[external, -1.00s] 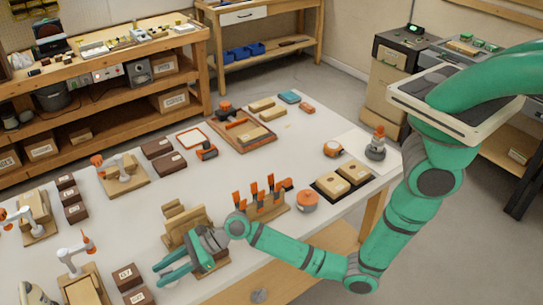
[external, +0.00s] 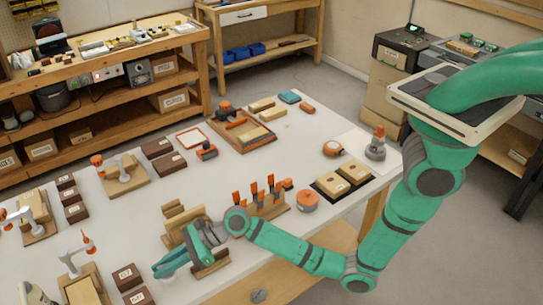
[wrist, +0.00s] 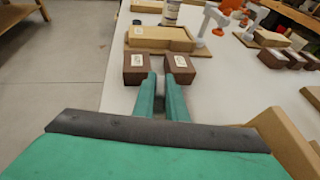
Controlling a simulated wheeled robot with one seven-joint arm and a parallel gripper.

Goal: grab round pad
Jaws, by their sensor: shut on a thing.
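My gripper (external: 158,269) is at the front left of the white table, beside a wooden stand. In the wrist view my gripper's two green fingers (wrist: 162,78) are close together with a narrow gap. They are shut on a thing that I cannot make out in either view. No item is plainly marked as the round pad. A round orange-and-grey piece (external: 307,202) sits on the table near the right front, well apart from my gripper. Another round orange-and-white piece (external: 332,149) lies farther back.
A wooden stand (external: 178,220) and a rack of orange-handled tools (external: 268,200) stand close to my arm. Dark labelled boxes (wrist: 136,69) lie ahead of the fingers, with a wooden block (wrist: 160,39) behind them. Open white table lies around the middle.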

